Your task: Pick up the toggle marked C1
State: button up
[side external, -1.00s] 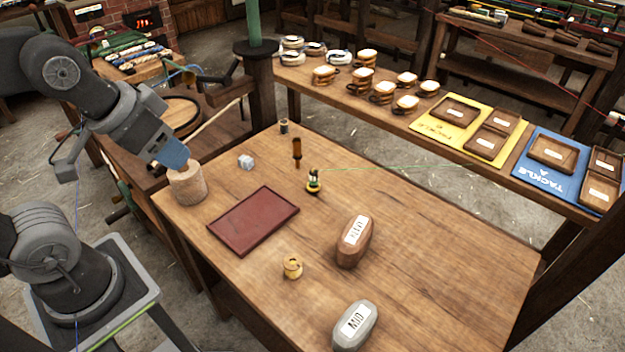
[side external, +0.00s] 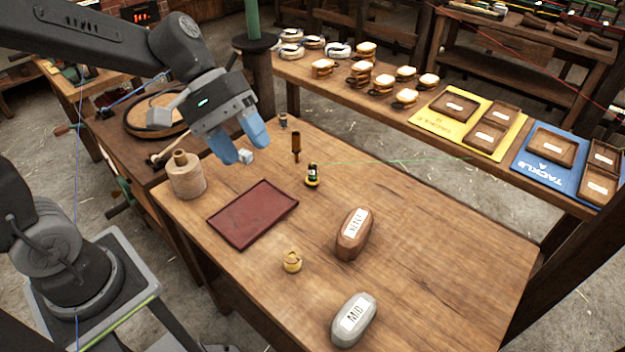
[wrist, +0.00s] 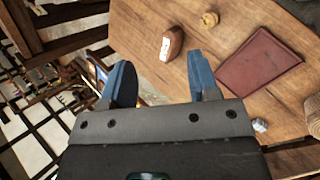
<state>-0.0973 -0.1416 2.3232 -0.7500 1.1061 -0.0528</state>
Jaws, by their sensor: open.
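I cannot make out a C1 mark on anything in either view, so I cannot tell which thing is the toggle. My gripper (side external: 245,153) is open and empty above the far left part of the table (side external: 430,250). Its two blue fingers also show in the wrist view (wrist: 160,62), apart. Small things on the table are a pale grey cube (side external: 247,157), an upright brown-handled piece (side external: 296,147), a dark green and yellow piece (side external: 312,176), a small dark spool (side external: 283,121) and a yellowish spool-like piece (side external: 292,261).
A dark red tray (side external: 252,215) lies near the table's left side, beside a wooden cylinder with a neck (side external: 187,176). A brown block (side external: 352,236) and a grey block marked MID (side external: 353,320) stand toward the front. Yellow (side external: 428,121) and blue (side external: 530,171) mats lie on the back bench.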

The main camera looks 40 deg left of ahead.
jog(key=w+f+n+t+h, duration=0.1)
jog(key=w+f+n+h, duration=0.2)
jog(key=w+n+h, duration=0.5)
jog(key=n+t+y, duration=0.3)
jog(key=n+t, duration=0.9)
jog(key=n, duration=0.1)
send_over(313, 175)
jog(key=w+a+v, duration=0.1)
jog(key=v, duration=0.5)
notch_tip(313, 175, down, 16)
notch_tip(313, 175, down, 8)
jog(key=shift+d+r, duration=0.1)
jog(key=shift+d, duration=0.05)
jog(key=shift+w+d+f, duration=0.2)
jog(key=shift+w+d, duration=0.5)
jog(key=shift+x, duration=2.75)
jog(key=shift+f, duration=0.1)
jog(key=shift+c, duration=0.3)
grip_shut()
